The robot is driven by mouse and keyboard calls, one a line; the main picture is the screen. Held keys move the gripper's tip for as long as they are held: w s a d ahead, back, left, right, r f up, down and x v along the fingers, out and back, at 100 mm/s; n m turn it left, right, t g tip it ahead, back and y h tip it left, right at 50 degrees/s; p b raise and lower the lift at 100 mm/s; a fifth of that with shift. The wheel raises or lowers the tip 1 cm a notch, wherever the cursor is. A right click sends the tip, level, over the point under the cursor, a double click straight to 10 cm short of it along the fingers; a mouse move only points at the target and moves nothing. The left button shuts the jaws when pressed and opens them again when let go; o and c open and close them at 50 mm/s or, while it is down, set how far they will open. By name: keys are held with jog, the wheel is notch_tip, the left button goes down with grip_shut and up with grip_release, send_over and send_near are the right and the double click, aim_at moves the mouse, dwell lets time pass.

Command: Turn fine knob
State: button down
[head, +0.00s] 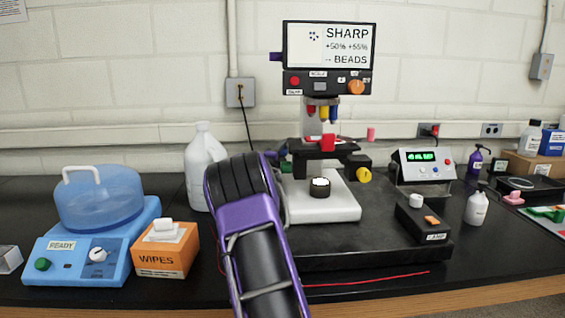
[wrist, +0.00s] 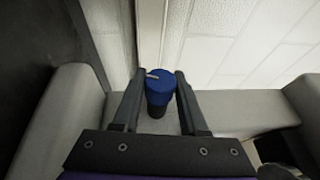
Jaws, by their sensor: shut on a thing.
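The microscope (head: 322,197) stands on a black slab, with a lit screen (head: 330,45) on top reading "SHARP" and "BEADS". In the wrist view, a blue knob (wrist: 160,86) with a pale mark on its face sits between the two dark fingers of my gripper (wrist: 159,73). The gripper is shut on this knob, one finger on each side. In the head view my purple arm reaches up left of the microscope and hides the grasp. A yellow knob (head: 364,175) shows on the microscope's right side.
A white jug (head: 201,165) stands close to my arm on the left. An orange wipes box (head: 165,258) and a blue machine (head: 88,262) are farther left. A lamp control box (head: 421,221) and a power unit (head: 426,170) stand right of the microscope.

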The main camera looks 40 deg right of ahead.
dwell(0.3)
jog(key=shift+c, duration=2.2)
grip_release()
jog(key=v, duration=1.7)
jog(key=shift+s+a+b, duration=0.15)
jog(key=shift+a+b, duration=0.05)
jog(key=shift+b, duration=0.25)
